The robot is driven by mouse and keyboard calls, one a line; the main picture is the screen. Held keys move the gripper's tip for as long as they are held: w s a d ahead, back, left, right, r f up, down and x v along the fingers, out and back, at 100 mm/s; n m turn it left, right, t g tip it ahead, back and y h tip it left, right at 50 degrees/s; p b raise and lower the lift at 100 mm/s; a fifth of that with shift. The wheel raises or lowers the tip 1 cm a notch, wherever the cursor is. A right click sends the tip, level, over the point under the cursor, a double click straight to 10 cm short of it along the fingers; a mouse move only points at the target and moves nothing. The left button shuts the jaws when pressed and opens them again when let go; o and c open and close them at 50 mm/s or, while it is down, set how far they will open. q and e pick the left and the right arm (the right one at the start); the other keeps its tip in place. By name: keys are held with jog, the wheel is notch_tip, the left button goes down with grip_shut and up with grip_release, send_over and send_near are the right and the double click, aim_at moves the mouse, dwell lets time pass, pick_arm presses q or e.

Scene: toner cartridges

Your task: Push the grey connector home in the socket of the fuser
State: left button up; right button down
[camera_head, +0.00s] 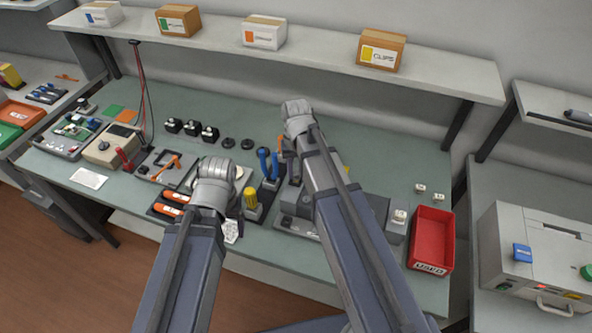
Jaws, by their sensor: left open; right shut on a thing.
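A dark grey unit (295,203), which looks like the fuser, sits at the middle front of the bench, partly covered by my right arm. Its socket is not visible. I cannot make out the grey connector. My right gripper (291,152) is over the bench behind this unit, mostly hidden under its wrist. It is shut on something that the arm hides. My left gripper (213,183) is open, left of the unit and above the bench's front part. Its fingertips are hidden by the wrist.
A red bin (432,238) is at the bench's right end. The bench's back right (375,150) is clear. A shelf (330,58) with boxes overhangs the back.

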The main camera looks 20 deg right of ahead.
jog(key=shift+f+b, duration=0.4)
jog(key=shift+f, duration=0.05)
dwell(0.3)
jog(key=c, duration=0.6)
grip_release()
jog(key=shift+r, duration=0.15)
notch_tip(320, 180, up, 8)
jog(key=p, duration=0.8)
jog(key=shift+f, duration=0.2)
jog(key=s+a+f+n+b, duration=0.2)
jog(key=s+a+f+b, duration=0.1)
jog(key=s+a, duration=0.2)
jog(key=s+a+f+n+h+b, duration=0.1)
jog(key=s+a+f+n+b, duration=0.1)
jog(key=s+a, duration=0.3)
jog(key=s+b, duration=0.1)
jog(key=s, duration=0.3)
jog(key=shift+s+a+f+n, duration=0.15)
jog(key=shift+a+f+n, duration=0.15)
jog(key=shift+f, duration=0.1)
